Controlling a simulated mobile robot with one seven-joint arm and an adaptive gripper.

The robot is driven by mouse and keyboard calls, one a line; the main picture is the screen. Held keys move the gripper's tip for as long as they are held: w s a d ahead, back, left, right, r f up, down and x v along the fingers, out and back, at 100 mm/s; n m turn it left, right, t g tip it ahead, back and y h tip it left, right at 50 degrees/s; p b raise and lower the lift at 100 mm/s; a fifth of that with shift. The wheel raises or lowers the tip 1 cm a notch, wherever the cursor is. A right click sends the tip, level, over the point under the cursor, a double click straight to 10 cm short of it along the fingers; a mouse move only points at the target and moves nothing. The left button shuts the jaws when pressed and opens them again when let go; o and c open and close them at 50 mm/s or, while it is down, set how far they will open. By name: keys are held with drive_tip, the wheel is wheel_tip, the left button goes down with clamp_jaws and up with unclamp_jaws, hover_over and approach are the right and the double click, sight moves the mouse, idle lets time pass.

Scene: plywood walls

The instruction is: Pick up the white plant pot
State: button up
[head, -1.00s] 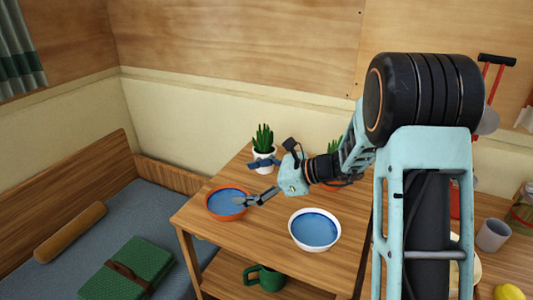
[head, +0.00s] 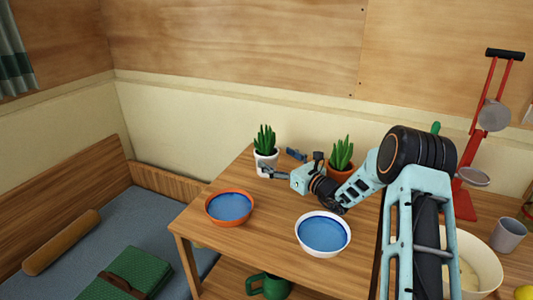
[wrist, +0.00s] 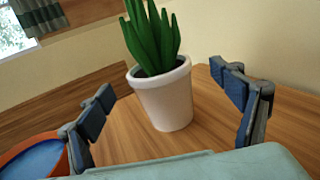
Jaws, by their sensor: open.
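The white plant pot (head: 266,160) holds a spiky green plant and stands upright near the back left corner of the wooden table (head: 275,225). In the wrist view the white pot (wrist: 165,100) sits ahead of my gripper (wrist: 175,115), between the lines of its two spread fingers. My gripper (head: 279,162) is open and empty, low over the table at the pot's right. One finger shows close in front of the pot in the head view. I cannot tell whether that finger touches the pot.
A terracotta pot with a similar plant (head: 341,155) stands right of my gripper, close behind my arm. An orange bowl (head: 229,207) and a white bowl (head: 323,233), both blue inside, stand nearer the front. The wall is close behind the pot.

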sight(266, 151)
drive_tip(key=shift+p+x, duration=0.35)
drive_tip(key=shift+x, duration=2.25)
drive_tip(key=shift+s+a+f, duration=0.1)
drive_tip(key=c, duration=1.7)
drive_tip(key=shift+c, duration=0.5)
